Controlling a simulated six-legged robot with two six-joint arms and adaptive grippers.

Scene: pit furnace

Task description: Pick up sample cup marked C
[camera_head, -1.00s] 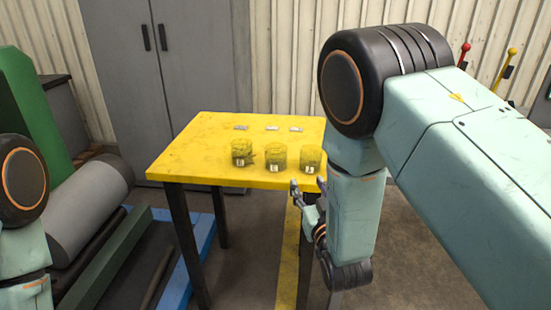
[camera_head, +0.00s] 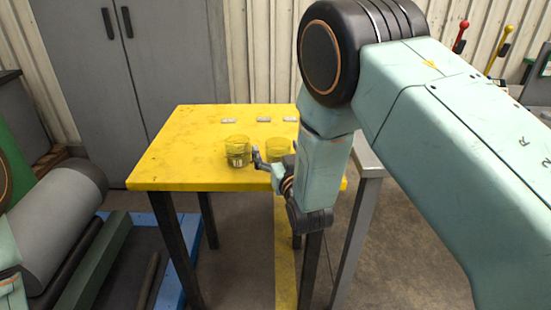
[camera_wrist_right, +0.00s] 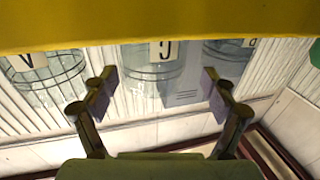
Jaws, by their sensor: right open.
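Cup C (camera_head: 279,145) is a clear, yellow-looking cup, the middle one on the yellow table (camera_head: 185,140). In the wrist view cup C (camera_wrist_right: 155,72) appears upside down, its white C label facing me. My right gripper (camera_head: 270,162) is in front of cup C at the table's front edge and partly covers it. In the wrist view the fingers (camera_wrist_right: 160,92) are open and empty, one to each side of the cup's outline. I cannot tell whether the fingertips reach around it. My left gripper is out of view.
Cup B (camera_head: 237,149) stands left of cup C, close to the right gripper. Cup A (camera_wrist_right: 42,75) shows in the wrist view; my right arm hides it in the head view. Small pale cards (camera_head: 263,119) lie behind the cups. The table's left side is clear.

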